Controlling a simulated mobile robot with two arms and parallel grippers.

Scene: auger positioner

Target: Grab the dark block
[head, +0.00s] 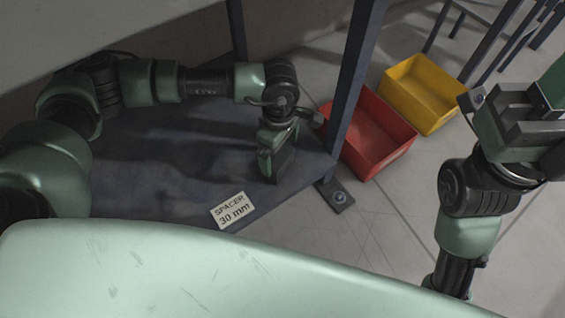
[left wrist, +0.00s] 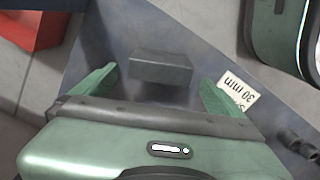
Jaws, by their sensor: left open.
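The dark block (left wrist: 160,68) lies on the dark blue shelf (left wrist: 92,45). In the left wrist view it shows between and a little beyond the fingertips of my left gripper (left wrist: 158,80). The green fingers are apart, one to each side of the block, with nothing held; I cannot tell whether either touches it. In the head view my left gripper (head: 273,172) points down over the shelf's right corner and mostly hides the block. My right gripper (head: 515,120) is at the right edge, away from the shelf; its jaw opening is unclear.
A white "SPACER 30 mm" label (head: 232,210) lies on the shelf near its front edge. A blue table leg (head: 354,85) rises at the shelf's right corner. A red bin (head: 372,140) and a yellow bin (head: 422,95) stand on the floor beyond. A tabletop overhangs the shelf.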

